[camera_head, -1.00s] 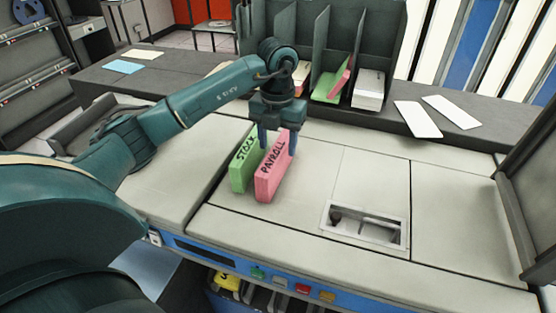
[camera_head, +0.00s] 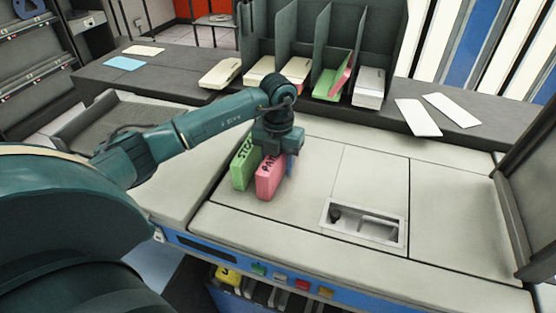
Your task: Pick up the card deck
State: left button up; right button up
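The pink card deck (camera_head: 268,183), with its lettering partly covered, stands on edge on the pale machine top. A green deck (camera_head: 242,168) stands just to its left. My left gripper (camera_head: 276,160) is lowered over the pink deck from above. One finger shows at the pink deck's right side; the other is hidden, so I cannot tell whether the fingers press on the deck. The pink deck appears to rest on the surface. My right gripper is not in view.
A dark divided rack (camera_head: 308,35) at the back holds several card decks. White cards (camera_head: 418,117) lie on the dark shelf at right. A recessed metal slot (camera_head: 364,222) is at front right. The machine top right of the decks is clear.

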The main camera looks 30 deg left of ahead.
pick_arm(q)
grip_shut()
jog(key=shift+r, duration=0.15)
